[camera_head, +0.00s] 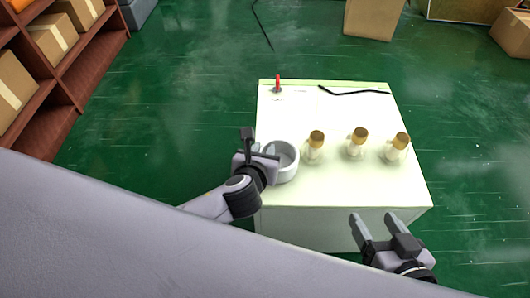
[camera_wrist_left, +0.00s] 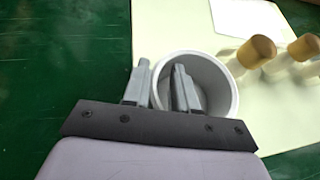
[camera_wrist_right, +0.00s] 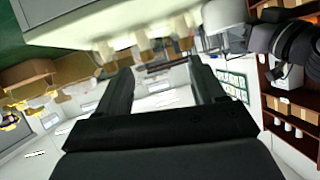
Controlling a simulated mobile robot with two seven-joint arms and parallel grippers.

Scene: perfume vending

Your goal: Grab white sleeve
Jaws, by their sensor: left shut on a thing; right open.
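The white sleeve (camera_head: 287,175), an open round ring, sits at the near left part of the pale tabletop. My left gripper (camera_head: 262,161) is at its left side and shut on its wall. In the left wrist view the gripper (camera_wrist_left: 161,70) has one finger outside the sleeve (camera_wrist_left: 229,88) and the other inside it. Part of the left wall is hidden by the fingers. My right gripper (camera_head: 374,216) is open and empty near the table's front right; it also shows open in the right wrist view (camera_wrist_right: 157,72).
Three bottles with gold-brown caps, the left one (camera_head: 313,153), the middle one (camera_head: 356,150) and the right one (camera_head: 396,155), stand in a row right of the sleeve. A small red object (camera_head: 278,82) and a black cable (camera_head: 350,92) are at the table's back. The table's front (camera_head: 350,185) is clear.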

